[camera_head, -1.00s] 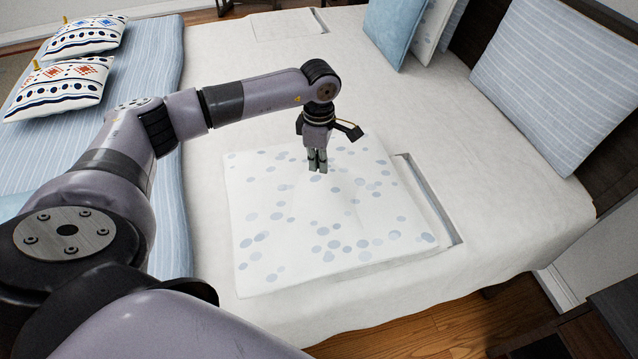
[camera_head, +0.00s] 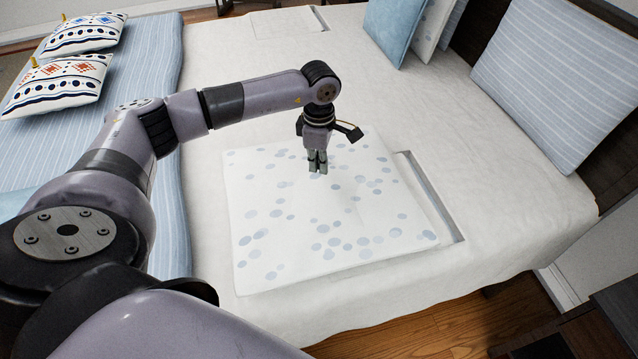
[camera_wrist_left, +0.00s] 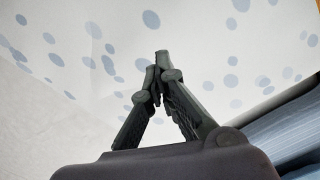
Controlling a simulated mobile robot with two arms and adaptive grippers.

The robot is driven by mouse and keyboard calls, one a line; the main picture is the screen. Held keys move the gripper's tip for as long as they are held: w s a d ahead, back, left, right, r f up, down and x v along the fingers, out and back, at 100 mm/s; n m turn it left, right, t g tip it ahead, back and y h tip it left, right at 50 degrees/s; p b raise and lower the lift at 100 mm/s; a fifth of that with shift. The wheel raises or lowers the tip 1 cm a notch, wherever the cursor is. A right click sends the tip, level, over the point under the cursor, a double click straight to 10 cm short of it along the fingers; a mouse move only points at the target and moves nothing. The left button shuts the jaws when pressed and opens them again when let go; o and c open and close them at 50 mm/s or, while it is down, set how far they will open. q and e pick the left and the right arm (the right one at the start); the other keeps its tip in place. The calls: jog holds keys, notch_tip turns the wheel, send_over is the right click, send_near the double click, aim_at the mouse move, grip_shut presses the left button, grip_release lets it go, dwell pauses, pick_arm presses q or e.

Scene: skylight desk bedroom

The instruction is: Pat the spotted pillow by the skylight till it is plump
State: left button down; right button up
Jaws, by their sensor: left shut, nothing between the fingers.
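The spotted pillow (camera_head: 330,225) is white with blue-grey dots and lies flat on the bed. In the left wrist view the spotted pillow (camera_wrist_left: 225,50) fills the upper part of the picture. My left gripper (camera_head: 318,170) points down over the far part of the pillow, shut and empty. In the left wrist view the fingertips of my left gripper (camera_wrist_left: 161,58) meet in front of the pillow's surface. I cannot tell whether they touch it. My right gripper is not in view.
The white bed (camera_head: 515,215) has clear room right of the pillow. A striped pillow (camera_head: 555,80) and a light-blue pillow (camera_head: 393,30) lean at the headboard. A blue striped blanket (camera_head: 150,70) covers the left side, with patterned pillows (camera_head: 60,85) on it.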

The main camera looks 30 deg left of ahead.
aim_at(319, 182)
pick_arm(q)
jog(key=shift+f+b, duration=2.15)
jog(key=shift+f, duration=0.75)
jog(key=shift+s, duration=0.1)
jog(key=shift+r, duration=0.1)
jog(key=shift+r+p, duration=0.6)
jog(key=shift+r, duration=0.05)
jog(key=shift+r+p, duration=1.45)
jog(key=shift+r, duration=1.15)
jog(key=shift+f, duration=0.1)
